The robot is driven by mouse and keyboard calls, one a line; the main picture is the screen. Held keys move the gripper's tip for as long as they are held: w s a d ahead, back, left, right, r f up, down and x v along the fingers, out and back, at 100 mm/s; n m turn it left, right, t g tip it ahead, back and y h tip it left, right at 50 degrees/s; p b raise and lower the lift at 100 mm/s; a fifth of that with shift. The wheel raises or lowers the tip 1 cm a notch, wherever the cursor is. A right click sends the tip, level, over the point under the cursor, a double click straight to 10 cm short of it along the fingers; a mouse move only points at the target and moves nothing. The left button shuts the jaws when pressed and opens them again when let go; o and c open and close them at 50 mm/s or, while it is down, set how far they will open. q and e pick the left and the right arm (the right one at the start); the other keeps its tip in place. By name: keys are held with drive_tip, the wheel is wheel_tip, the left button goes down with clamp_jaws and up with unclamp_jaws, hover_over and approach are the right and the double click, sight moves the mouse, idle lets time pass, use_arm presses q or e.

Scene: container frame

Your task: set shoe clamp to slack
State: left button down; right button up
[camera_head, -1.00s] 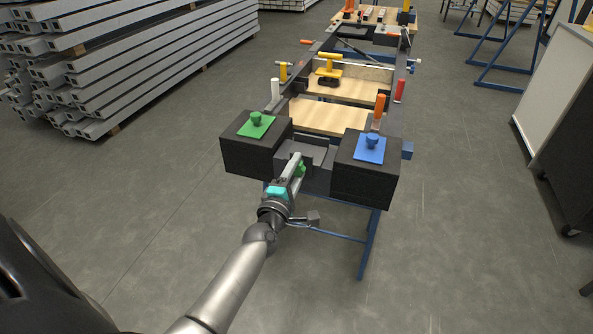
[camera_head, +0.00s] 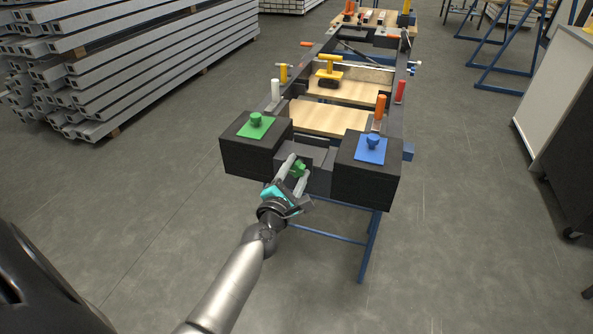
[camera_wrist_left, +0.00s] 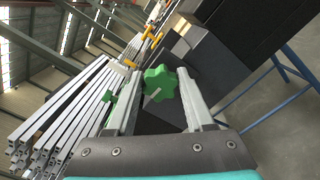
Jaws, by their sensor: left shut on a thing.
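A green star-shaped knob (camera_head: 299,168), seemingly the shoe clamp's, sits low at the near end of the frame between two black blocks. It also shows in the left wrist view (camera_wrist_left: 160,83), with a pale line mark on its face. My left gripper (camera_head: 298,164) is shut on this knob, one finger on each side, as the left wrist view of the gripper (camera_wrist_left: 160,76) also shows. The fingers hide part of the knob, and its clamp mechanism behind is not clear. My right gripper is not in view.
The left black block (camera_head: 250,155) bears a green plate with a knob; the right black block (camera_head: 364,180) bears a blue one. Wooden boards (camera_head: 328,119) and several coloured handles lie along the frame behind. Stacked metal bars (camera_head: 170,60) stand left.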

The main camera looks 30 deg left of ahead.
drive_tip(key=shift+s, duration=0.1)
use_arm(q)
drive_tip(key=shift+c, duration=2.3)
unclamp_jaws()
drive_tip(key=shift+o, duration=0.9)
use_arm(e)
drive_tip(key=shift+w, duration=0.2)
use_arm(q)
drive_tip(key=shift+s, duration=0.1)
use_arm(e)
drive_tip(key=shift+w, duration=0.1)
use_arm(q)
drive_tip(key=shift+s+d, duration=0.1)
drive_tip(key=shift+s, duration=0.15)
drive_tip(key=v, duration=1.4)
drive_tip(key=shift+s, duration=0.25)
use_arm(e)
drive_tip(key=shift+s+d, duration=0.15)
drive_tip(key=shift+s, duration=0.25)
